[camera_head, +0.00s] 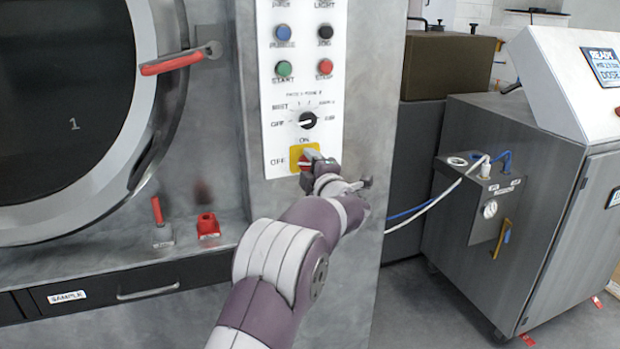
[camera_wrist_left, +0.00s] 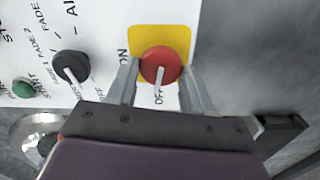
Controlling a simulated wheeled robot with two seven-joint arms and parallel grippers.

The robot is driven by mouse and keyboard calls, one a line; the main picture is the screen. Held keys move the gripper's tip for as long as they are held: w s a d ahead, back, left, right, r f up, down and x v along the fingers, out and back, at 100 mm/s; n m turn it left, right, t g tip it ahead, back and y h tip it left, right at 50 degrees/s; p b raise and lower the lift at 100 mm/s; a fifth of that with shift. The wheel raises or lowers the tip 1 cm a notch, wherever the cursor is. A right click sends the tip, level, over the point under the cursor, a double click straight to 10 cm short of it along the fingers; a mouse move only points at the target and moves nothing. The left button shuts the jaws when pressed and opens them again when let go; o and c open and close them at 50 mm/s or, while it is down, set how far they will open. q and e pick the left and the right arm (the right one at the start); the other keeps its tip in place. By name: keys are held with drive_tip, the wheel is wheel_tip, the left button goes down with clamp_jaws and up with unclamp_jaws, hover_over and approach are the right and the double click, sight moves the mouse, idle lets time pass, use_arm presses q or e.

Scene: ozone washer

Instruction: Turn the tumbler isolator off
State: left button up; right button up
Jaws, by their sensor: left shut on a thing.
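The tumbler isolator is a red round knob (camera_wrist_left: 161,62) on a yellow square plate (camera_wrist_left: 178,36), low on the white control panel (camera_head: 275,110). In the head view the yellow plate (camera_head: 295,152) shows, with ON above it and OFF to its left. My left gripper (camera_head: 311,160) is at the knob and hides part of it. In the left wrist view its fingers (camera_wrist_left: 160,72) stand on either side of the knob, shut on it. A white mark on the knob points toward the OFF label. My right gripper is not in view.
A black selector knob (camera_head: 308,120) and several buttons sit above the isolator. A washer door with a red handle (camera_head: 172,64) is at left. A grey machine (camera_head: 540,190) with hoses stands at right, beyond a gap.

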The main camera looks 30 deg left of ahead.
use_arm(q)
drive_tip(key=shift+f+n+b, duration=0.15)
drive_tip(key=shift+n+b, duration=0.65)
drive_tip(key=shift+n, duration=0.2)
drive_tip(key=o, duration=1)
drive_tip(key=v, duration=1.2)
drive_tip(key=shift+s+d+b, duration=0.25)
drive_tip(key=shift+b, duration=0.1)
drive_tip(key=shift+w, duration=0.1)
